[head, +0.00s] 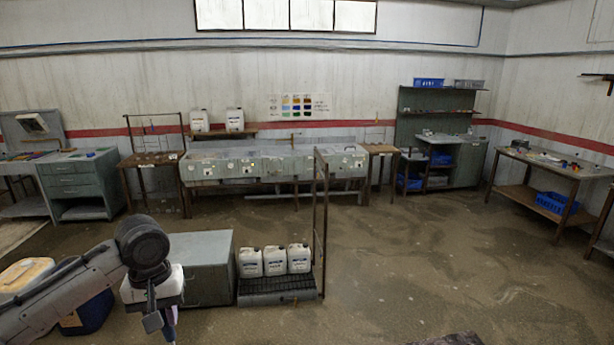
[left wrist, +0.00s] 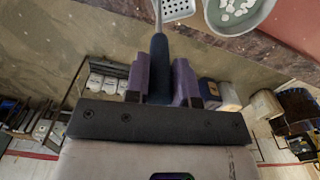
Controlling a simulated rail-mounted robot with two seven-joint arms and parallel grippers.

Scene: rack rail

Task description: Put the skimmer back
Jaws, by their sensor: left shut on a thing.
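The skimmer has a dark blue handle (left wrist: 159,66) and a pale perforated head (left wrist: 179,8), which is cut off at the top edge of the left wrist view. My left gripper (left wrist: 161,82) is shut on the handle, with a purple finger on each side. In the head view, my left gripper (head: 162,318) points down at the lower left, beside the grey cabinet. The skimmer cannot be made out clearly there. My right gripper is not in view. I cannot tell which place in the room belongs to the skimmer.
A grey bowl (left wrist: 240,14) with white pieces is near the skimmer head. A low grey cabinet (head: 205,270) and a dark stand (head: 278,291) with white canisters (head: 275,261) are close to my left arm. A long sink bench (head: 270,166) lines the back wall. The middle-right floor is open.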

